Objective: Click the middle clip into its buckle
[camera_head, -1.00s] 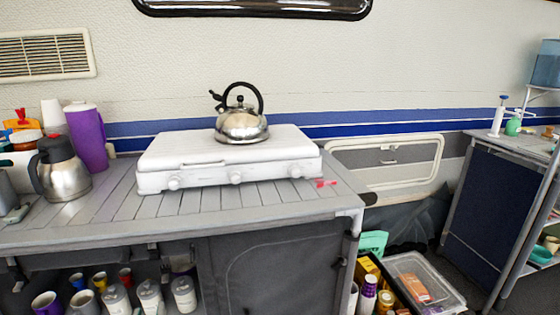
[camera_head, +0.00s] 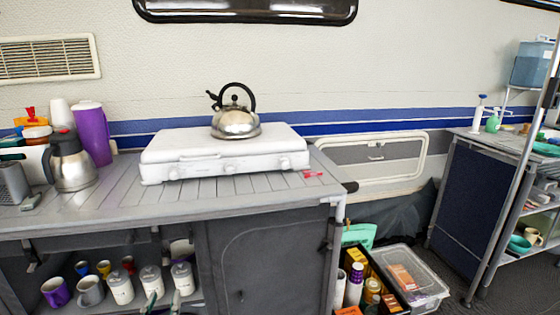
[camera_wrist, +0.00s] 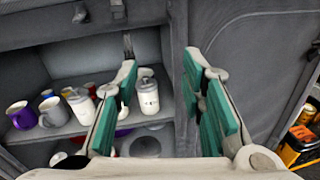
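My gripper (camera_wrist: 160,68) is open and empty in the wrist view, its two green-padded fingers apart in front of the cabinet under the counter. Its fingertips also show at the bottom edge of the head view (camera_head: 163,300). A dark clip-like piece (camera_wrist: 118,9) hangs at the counter's front edge, above the left finger. A short dark strap end (camera_wrist: 127,44) hangs below it, just above that fingertip. Both look apart from the fingers. I cannot tell which is clip and which is buckle. Another dark strap fitting (camera_head: 32,255) hangs further left in the head view.
Mugs (camera_head: 90,290) and white canisters (camera_head: 151,281) stand on the shelf behind the fingers. A grey fabric door (camera_head: 265,260) is on the right. The counter (camera_head: 110,205) carries a white stove (camera_head: 225,160) with a kettle (camera_head: 236,123). Crates stand on the floor at right.

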